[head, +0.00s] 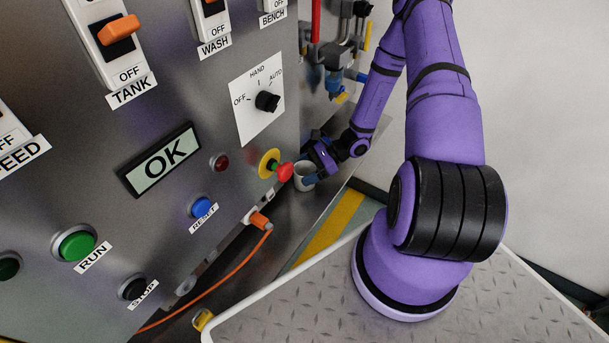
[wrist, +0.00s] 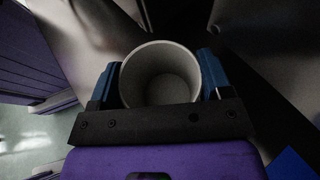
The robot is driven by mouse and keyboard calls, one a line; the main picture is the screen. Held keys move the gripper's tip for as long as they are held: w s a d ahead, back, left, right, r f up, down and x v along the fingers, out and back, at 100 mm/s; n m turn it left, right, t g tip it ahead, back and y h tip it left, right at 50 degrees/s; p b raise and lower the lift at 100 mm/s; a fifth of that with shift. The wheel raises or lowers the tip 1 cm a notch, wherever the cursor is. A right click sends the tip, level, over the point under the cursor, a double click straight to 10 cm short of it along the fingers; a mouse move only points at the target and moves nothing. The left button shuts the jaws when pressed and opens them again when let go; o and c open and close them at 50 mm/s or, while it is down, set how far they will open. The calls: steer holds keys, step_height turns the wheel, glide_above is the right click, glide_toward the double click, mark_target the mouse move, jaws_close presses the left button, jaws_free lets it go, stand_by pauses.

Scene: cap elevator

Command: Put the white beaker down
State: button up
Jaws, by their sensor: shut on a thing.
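The white beaker (wrist: 160,75) is upright between the two blue fingers of my gripper (wrist: 160,84) in the wrist view. Its open mouth faces the camera and it looks empty inside. The fingers press on it from the left and right. In the head view the beaker (head: 304,178) shows small, next to the panel's right edge, with my gripper (head: 318,168) at it. I cannot tell whether its base touches the surface below.
A red emergency button (head: 284,172) on a yellow ring sits just left of the beaker. An orange cable plug (head: 260,221) is below it. The control panel (head: 185,90) fills the left. Pipes and valves (head: 335,75) stand behind. A yellow floor stripe (head: 330,225) runs below right.

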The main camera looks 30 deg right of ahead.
steer(key=shift+r, duration=0.85)
step_height(320, 180, up, 2)
steer(key=shift+r, duration=0.1)
steer(key=s+r, duration=0.1)
steer(key=s, duration=1.5)
steer(key=shift+a, duration=0.45)
